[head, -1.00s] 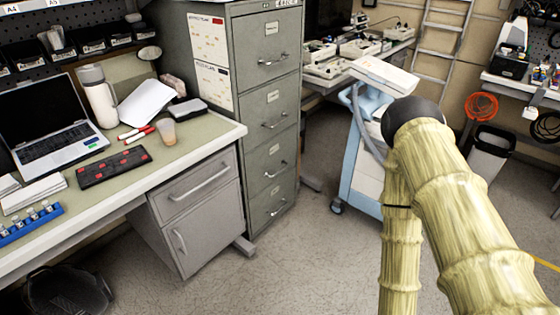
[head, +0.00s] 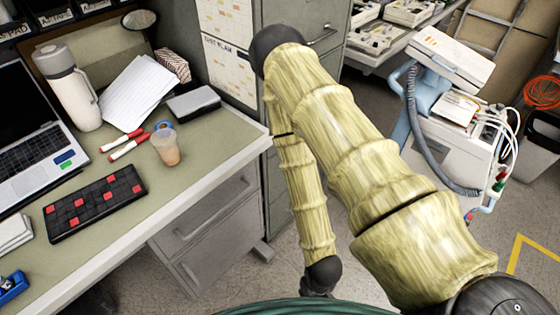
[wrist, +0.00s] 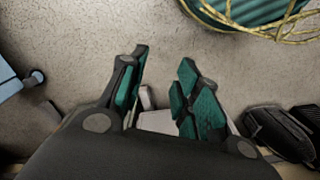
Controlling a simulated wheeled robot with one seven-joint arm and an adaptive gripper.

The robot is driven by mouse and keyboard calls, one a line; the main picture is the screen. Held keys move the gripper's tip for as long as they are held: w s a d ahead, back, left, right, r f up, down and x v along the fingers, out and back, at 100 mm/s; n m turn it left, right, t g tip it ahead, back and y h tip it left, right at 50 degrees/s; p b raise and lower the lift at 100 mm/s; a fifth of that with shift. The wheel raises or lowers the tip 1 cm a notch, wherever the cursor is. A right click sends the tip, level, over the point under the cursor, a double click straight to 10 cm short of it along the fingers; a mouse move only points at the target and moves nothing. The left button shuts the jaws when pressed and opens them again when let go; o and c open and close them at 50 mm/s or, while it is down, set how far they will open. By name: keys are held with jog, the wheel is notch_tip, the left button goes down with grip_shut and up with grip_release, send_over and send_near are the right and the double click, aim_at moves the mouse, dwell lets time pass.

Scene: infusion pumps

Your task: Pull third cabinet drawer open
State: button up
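The grey filing cabinet (head: 335,55) stands at the top middle of the head view, with paper sheets on its side. One drawer front with a bar handle (head: 322,37) shows, and it looks closed. My arm covers most of the lower drawers, so the third drawer and its handle cannot be made out. No drawer handle shows between the fingers.
A desk (head: 225,145) with its own grey drawer unit (head: 205,225) stands left of the cabinet. A cup (head: 166,148) is near the desk edge. A wheeled cart (head: 455,150) with cables is at right. Dark objects (wrist: 280,135) lie on the floor in the wrist view.

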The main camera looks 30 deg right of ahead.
jog(key=w+d+f+m+t+b, duration=0.3)
jog(key=w+d+b, duration=0.1)
jog(key=w+b, duration=0.4)
jog(key=w+d+f+m+t+b, duration=0.2)
jog(key=w+d+f+b, duration=0.15)
jog(key=w+b, duration=0.45)
jog(key=w+d+f+m+t+b, duration=0.3)
jog(key=w+d+f+b, duration=0.15)
jog(key=w, duration=0.65)
jog(key=w+d+r+m+t+b, duration=0.1)
jog(key=w+d+m+t+b, duration=0.7)
jog(key=w+d+b, duration=1.05)
jog(key=shift+w+a+f+b, duration=0.25)
jog(key=shift+w+a+b, duration=0.15)
jog(key=shift+w+b, duration=0.8)
jog(key=shift+w+a+f+b, duration=0.2)
jog(key=shift+w+a+b, duration=0.2)
jog(key=shift+w+b, duration=0.85)
jog(key=shift+w+a+f+b, duration=0.35)
jog(key=shift+w+b, duration=0.4)
jog(key=shift+b, duration=0.85)
jog(key=shift+r, duration=0.15)
grip_shut()
